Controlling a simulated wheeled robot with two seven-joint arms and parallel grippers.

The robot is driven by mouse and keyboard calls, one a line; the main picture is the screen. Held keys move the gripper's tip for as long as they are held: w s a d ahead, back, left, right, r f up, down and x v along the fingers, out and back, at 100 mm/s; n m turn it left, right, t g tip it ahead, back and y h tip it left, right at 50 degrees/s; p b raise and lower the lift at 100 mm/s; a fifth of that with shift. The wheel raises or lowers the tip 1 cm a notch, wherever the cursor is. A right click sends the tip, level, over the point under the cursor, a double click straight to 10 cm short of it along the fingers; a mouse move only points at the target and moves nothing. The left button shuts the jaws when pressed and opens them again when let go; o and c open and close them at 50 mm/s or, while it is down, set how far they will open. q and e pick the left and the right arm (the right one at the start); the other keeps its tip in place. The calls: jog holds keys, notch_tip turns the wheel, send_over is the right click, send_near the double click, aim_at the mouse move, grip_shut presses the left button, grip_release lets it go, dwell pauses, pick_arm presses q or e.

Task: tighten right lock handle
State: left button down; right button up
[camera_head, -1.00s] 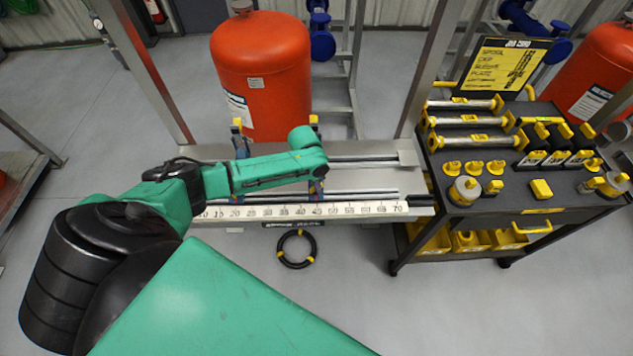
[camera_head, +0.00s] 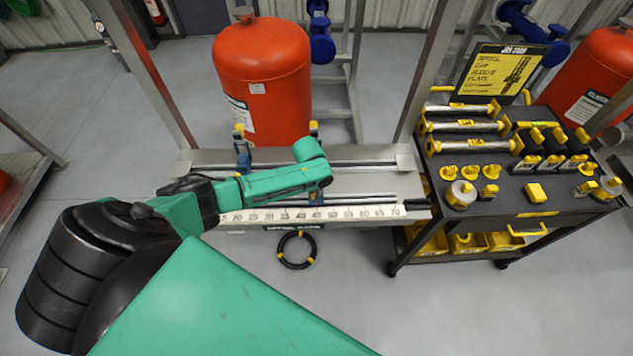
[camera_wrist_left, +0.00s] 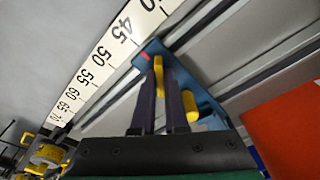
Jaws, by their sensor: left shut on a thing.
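In the left wrist view a blue clamp (camera_wrist_left: 212,112) sits on the rail beside the white ruler. It carries a yellow lock handle (camera_wrist_left: 158,72) and a second yellow part (camera_wrist_left: 190,108). My left gripper (camera_wrist_left: 162,82) has its two dark fingers closed on the lock handle, whose yellow end shows between the fingertips. In the head view my left wrist covers the fingers and most of the right clamp; one yellow top (camera_head: 314,128) shows behind the wrist. The left blue clamp (camera_head: 243,158) stands on the rails to its left. My right gripper is out of view.
The ruler (camera_head: 350,212) runs along the bench front. An orange tank (camera_head: 263,75) stands behind the bench. A black tool cart (camera_head: 505,205) with yellow-handled parts stands at the right. A black ring (camera_head: 297,250) lies in front of the bench.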

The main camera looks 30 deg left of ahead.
pick_arm(q)
jog(key=shift+d+n, duration=0.1)
jog(key=shift+n, duration=1)
jog(key=shift+n+y, duration=0.3)
jog(key=shift+n, duration=0.4)
jog(key=n, duration=0.3)
jog(key=c, duration=1.4)
grip_release()
jog(key=shift+n+y, duration=0.3)
jog(key=shift+n, duration=0.3)
jog(key=o, duration=0.5)
jog(key=shift+c, duration=0.2)
jog(key=shift+r, duration=0.1)
